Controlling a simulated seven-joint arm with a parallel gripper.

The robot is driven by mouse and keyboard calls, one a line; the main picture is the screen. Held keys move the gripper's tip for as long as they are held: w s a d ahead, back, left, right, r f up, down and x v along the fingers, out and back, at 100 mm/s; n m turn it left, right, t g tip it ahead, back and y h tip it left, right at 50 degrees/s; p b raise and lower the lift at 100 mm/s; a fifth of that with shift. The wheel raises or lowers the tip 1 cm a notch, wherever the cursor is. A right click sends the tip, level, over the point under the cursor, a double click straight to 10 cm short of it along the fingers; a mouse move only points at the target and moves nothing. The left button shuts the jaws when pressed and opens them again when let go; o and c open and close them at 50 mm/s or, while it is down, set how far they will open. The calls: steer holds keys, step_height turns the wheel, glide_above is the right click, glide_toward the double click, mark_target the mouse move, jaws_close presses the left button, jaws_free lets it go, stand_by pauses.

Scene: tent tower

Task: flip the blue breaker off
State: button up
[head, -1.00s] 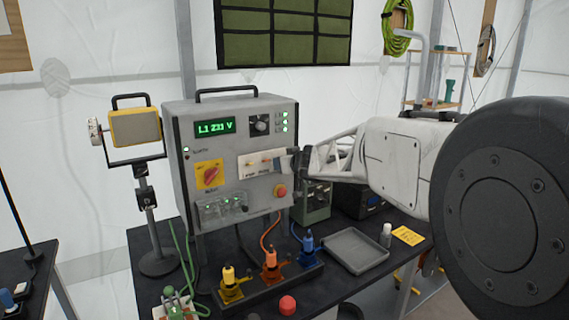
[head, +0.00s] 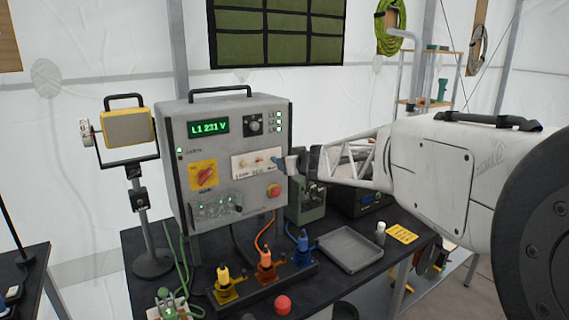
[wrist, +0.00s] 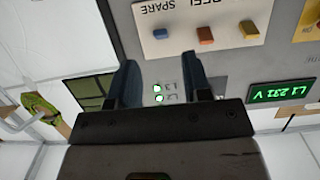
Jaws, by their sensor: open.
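The grey power cabinet (head: 222,120) stands upright on the dark table with a white breaker plate (head: 241,168) on its front. The wrist view looks at the plate upside down. It shows a blue breaker (wrist: 161,33) beside the label SPARE, an orange breaker (wrist: 205,34) and a yellow breaker (wrist: 249,29). My gripper (wrist: 163,72) is open and empty, its two dark blue fingers apart. The blue breaker lies just beyond the gap between the fingertips. In the head view my gripper (head: 281,162) is at the plate's right end; contact cannot be told.
A yellow lamp (head: 127,128) stands left of the cabinet.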

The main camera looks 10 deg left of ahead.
steer(key=shift+s+d+r, duration=0.25)
steer(key=shift+s+d, duration=0.25)
steer(key=s+d+r+m+g+h, duration=0.1)
steer(key=s+d+g, duration=0.1)
steer(key=s+d, duration=0.7)
steer(key=s+d+r+m+g+h, duration=0.1)
steer(key=s+d+r+g+h, duration=0.1)
steer(key=s+d, duration=0.7)
steer(key=s+d+f+m+g+h, duration=0.1)
steer(key=s+d, duration=0.4)
steer(key=s, duration=0.5)
steer(key=s+d+f+m+g+h, duration=0.1)
steer(key=s+d+f+m+h, duration=0.2)
steer(key=s+d+f, duration=0.3)
steer(key=s+d+f+m+g+h, duration=0.1)
steer(key=s+d+f+m+h, duration=0.2)
steer(key=s, duration=1.2)
steer(key=d, duration=0.3)
steer(key=shift+d+f+g+h, duration=0.15)
steer(key=shift+g+h, duration=0.15)
steer(key=shift+g, duration=0.1)
